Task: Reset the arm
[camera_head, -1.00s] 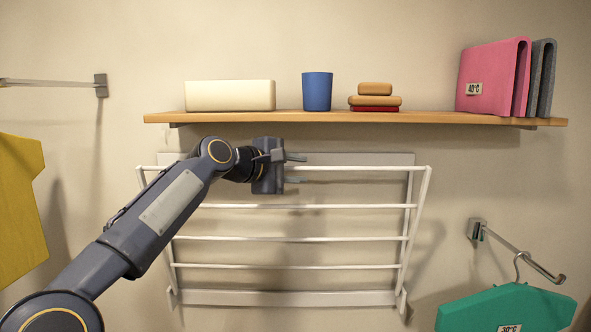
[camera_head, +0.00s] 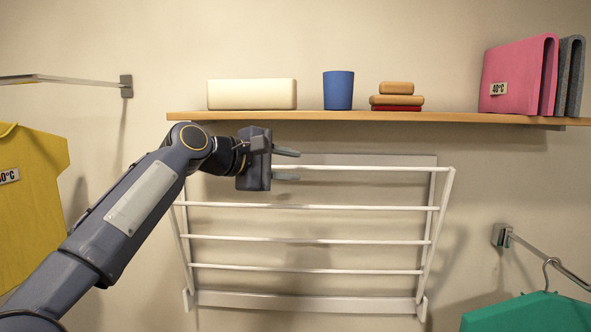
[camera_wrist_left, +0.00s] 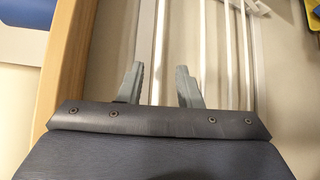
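My left arm reaches in from the lower left in the head view. My left gripper (camera_head: 287,165) is in front of the upper part of the white drying rack, just below the wooden shelf. Its two grey fingers point right and stand apart, with nothing between them. The left wrist view also shows the open, empty fingers (camera_wrist_left: 160,85), with the rack's bars behind them and the shelf edge to their left. My right gripper is in neither view.
The wooden shelf (camera_head: 300,116) holds a cream block (camera_head: 252,94), a blue cup (camera_head: 338,90), stacked blocks (camera_head: 397,95) and folded pink cloth (camera_head: 515,80). The wall rack (camera_head: 310,207) is below. A yellow shirt (camera_head: 30,190) hangs left, a green garment (camera_head: 525,313) lower right.

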